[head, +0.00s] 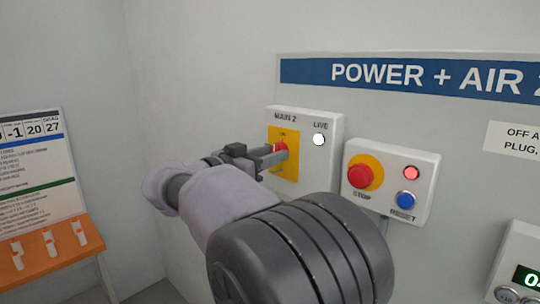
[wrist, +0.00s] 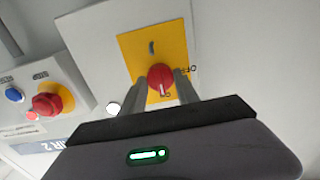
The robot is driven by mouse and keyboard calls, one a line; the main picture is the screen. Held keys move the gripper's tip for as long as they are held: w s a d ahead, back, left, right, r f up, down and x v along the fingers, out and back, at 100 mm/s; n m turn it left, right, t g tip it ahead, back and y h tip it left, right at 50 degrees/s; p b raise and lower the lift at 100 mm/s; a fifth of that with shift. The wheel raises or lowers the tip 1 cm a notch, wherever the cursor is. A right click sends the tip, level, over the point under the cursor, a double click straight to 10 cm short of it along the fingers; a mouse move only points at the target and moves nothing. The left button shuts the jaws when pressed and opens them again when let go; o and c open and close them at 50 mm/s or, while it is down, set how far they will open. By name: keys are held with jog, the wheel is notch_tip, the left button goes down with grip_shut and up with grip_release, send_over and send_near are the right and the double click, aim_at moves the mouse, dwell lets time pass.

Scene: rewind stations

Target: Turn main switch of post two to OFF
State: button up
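The main switch (head: 280,149) is a red rotary knob on a yellow plate (head: 290,165), on a white box marked MAIN 2. In the wrist view the red knob (wrist: 160,77) is turned upside down with the plate. Its white mark points toward the bottom of that picture, and an OFF label stands to its right. My gripper (head: 268,157) is at the knob, one finger on each side of it in the wrist view (wrist: 162,84). The fingers stand apart; firm contact cannot be made out. The LIVE lamp (head: 319,140) looks white.
A box with a red STOP button (head: 365,172), a red lamp (head: 411,172) and a blue RESET button (head: 405,199) is close on the right. A blue POWER + AIR sign (head: 420,76) hangs above. An orange shelf (head: 50,250) and a notice board (head: 40,170) stand at left.

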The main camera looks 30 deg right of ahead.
grip_shut()
jog(key=shift+n, duration=0.3)
jog(key=n+p, duration=0.8)
jog(key=n, duration=0.9)
jog(key=shift+n, duration=0.3)
dwell(0.3)
